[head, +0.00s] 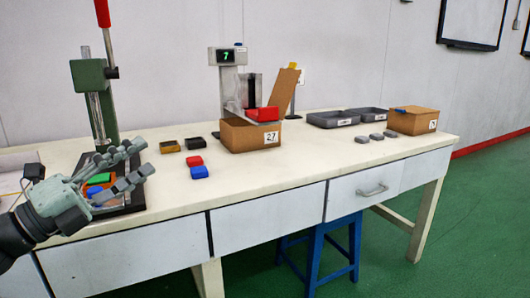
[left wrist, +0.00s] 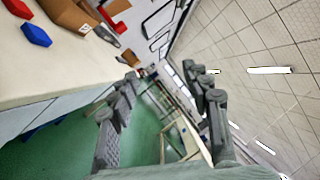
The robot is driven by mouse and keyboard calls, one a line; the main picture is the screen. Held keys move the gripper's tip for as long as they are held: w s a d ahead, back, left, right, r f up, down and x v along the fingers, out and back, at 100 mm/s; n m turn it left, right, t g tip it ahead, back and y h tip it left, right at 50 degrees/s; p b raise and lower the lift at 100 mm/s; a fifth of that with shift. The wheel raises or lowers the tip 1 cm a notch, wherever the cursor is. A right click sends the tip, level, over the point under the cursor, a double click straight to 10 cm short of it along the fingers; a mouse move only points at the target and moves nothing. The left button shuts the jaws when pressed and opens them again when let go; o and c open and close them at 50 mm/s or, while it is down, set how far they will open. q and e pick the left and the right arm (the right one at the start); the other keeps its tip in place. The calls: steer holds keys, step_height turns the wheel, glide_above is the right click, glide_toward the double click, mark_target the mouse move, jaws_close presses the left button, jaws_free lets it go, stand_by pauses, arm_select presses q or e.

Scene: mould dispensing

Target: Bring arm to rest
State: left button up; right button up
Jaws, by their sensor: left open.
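My left gripper (head: 136,168) is at the left of the head view, over the front left part of the white table (head: 300,175). Its fingers are spread apart with nothing between them. In the left wrist view the open fingers (left wrist: 165,90) point out past the table, with green floor and the far room between them. In the head view the gripper partly covers the base of a green press with a red lever (head: 90,80). My right gripper is in neither view.
A red block (head: 195,161) and a blue block (head: 199,172) lie mid-table. Behind them stand a cardboard box (head: 240,138) and a dispenser with a lit display (head: 227,56). Grey trays (head: 332,119) and another box (head: 414,121) are at right. A blue stool (head: 333,250) stands under the table.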

arm_select(q)
steer(key=s+a+f+n+y, duration=0.1)
steer(key=a+f+n+y, duration=0.3)
steer(key=f+n+y, duration=0.55)
steer(key=s+a+f+n+y, duration=0.1)
steer(key=a+f+n+y, duration=0.5)
steer(key=f+n, duration=0.6)
steer(key=s+d+f+n+g, duration=0.4)
steer(key=s+f+g, duration=0.2)
steer(key=s+f, duration=0.35)
steer(key=s+d+f+n+g, duration=0.45)
steer(key=s+f, duration=0.35)
steer(key=s, duration=0.3)
step_height(320, 180, down, 11)
steer(key=a+g+p, duration=0.1)
steer(key=g+p, duration=0.1)
steer(key=p, duration=0.3)
steer(key=shift+a+m, duration=0.15)
steer(key=shift+m, duration=0.25)
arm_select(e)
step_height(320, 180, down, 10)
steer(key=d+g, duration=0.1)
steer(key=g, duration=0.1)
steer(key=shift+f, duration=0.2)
arm_select(q)
steer(key=shift+s+g, duration=0.1)
steer(key=shift+g, duration=0.15)
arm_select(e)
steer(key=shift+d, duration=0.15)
